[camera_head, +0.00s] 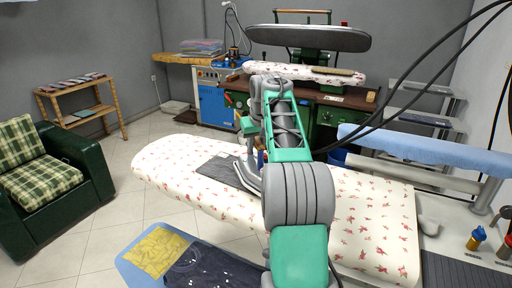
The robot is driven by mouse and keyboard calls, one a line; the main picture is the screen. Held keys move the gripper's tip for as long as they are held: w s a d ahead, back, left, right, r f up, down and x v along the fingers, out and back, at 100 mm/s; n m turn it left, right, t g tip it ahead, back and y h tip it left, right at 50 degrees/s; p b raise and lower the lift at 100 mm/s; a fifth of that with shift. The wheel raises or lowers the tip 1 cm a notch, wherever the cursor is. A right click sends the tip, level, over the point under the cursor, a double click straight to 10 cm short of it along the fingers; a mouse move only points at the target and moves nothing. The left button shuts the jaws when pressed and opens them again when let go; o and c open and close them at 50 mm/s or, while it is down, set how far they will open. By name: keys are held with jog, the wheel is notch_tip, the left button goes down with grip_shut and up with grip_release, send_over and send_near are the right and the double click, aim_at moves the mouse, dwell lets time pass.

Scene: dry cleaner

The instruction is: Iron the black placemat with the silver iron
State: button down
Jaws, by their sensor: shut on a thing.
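The black placemat (217,170) looks dark grey and lies flat on the floral ironing board (360,210), left of my arm. The silver iron (246,174) is at the placemat's right part, partly hidden by my arm; it appears to rest on the cloth, but I cannot see its whole soleplate. My gripper (260,160) is at the iron, shut on it. My forearm and wrist hide the fingertips and most of the handle.
A blue board with a yellow cloth (156,250) and dark clothing (215,273) is at the front. A green armchair (60,170) stands left. A pressing machine (308,38) is behind. Spray bottles (476,238) stand right. The board's left end is bare.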

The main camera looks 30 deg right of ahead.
jog(key=shift+f+b, duration=0.6)
jog(key=shift+b, duration=0.15)
dwell(0.8)
jog(key=shift+w+a, duration=0.1)
jog(key=shift+w, duration=0.05)
jog(key=shift+w+a+r+p, duration=0.15)
jog(key=shift+w+a+p, duration=0.1)
jog(key=shift+w+p, duration=0.45)
jog(key=shift+w+a+f+p, duration=0.2)
jog(key=shift+w+a+p, duration=0.3)
jog(key=shift+w+p, duration=0.4)
jog(key=p, duration=0.1)
jog(key=w+p, duration=0.1)
jog(key=shift+w+a+r+p, duration=0.2)
jog(key=shift+w+a+p, duration=0.1)
jog(key=shift+a, duration=0.1)
jog(key=shift+w+a+f+p, duration=0.15)
jog(key=shift+w+a+p, duration=0.15)
jog(key=shift+w+p, duration=0.45)
jog(key=shift+w+a+r+p, duration=0.2)
jog(key=shift+w+p, duration=0.1)
jog(key=shift+p, duration=0.45)
jog(key=w+a+p, duration=0.2)
jog(key=w+p, duration=0.3)
jog(key=p, duration=0.4)
jog(key=shift+w+a+f, duration=0.25)
jog(key=shift+w+a, duration=0.05)
jog(key=shift+a, duration=0.05)
